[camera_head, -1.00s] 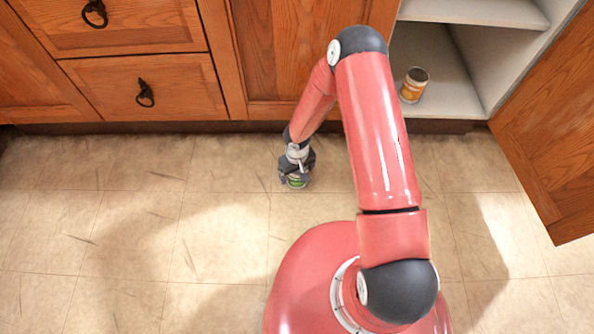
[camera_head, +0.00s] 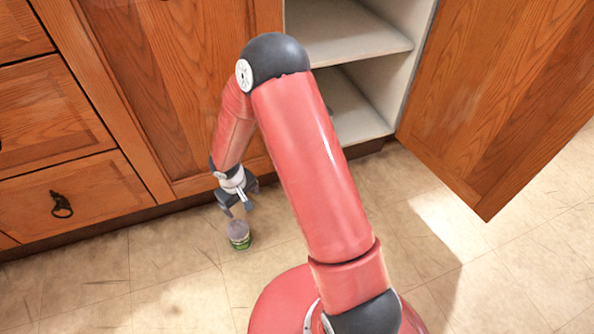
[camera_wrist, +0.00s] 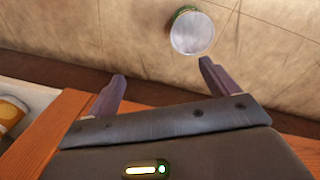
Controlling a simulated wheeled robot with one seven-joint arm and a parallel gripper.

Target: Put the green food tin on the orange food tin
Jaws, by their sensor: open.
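The green food tin (camera_head: 239,240), with a grey lid, appears to stand on the tiled floor just below my gripper (camera_head: 237,209). In the wrist view the tin (camera_wrist: 192,33) lies beyond the fingertips, nearer the right finger and not between them. My gripper (camera_wrist: 162,70) is open and empty. The orange food tin (camera_wrist: 10,112) shows only in part at the left edge of the wrist view, on a pale surface behind a wooden edge. In the head view my arm hides it.
The open cupboard (camera_head: 345,38) has pale shelves behind my arm. Its wooden door (camera_head: 495,100) stands open on the right. Drawers (camera_head: 50,195) and a closed front (camera_head: 180,80) are close behind my gripper. The floor (camera_head: 150,275) is clear at the front left.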

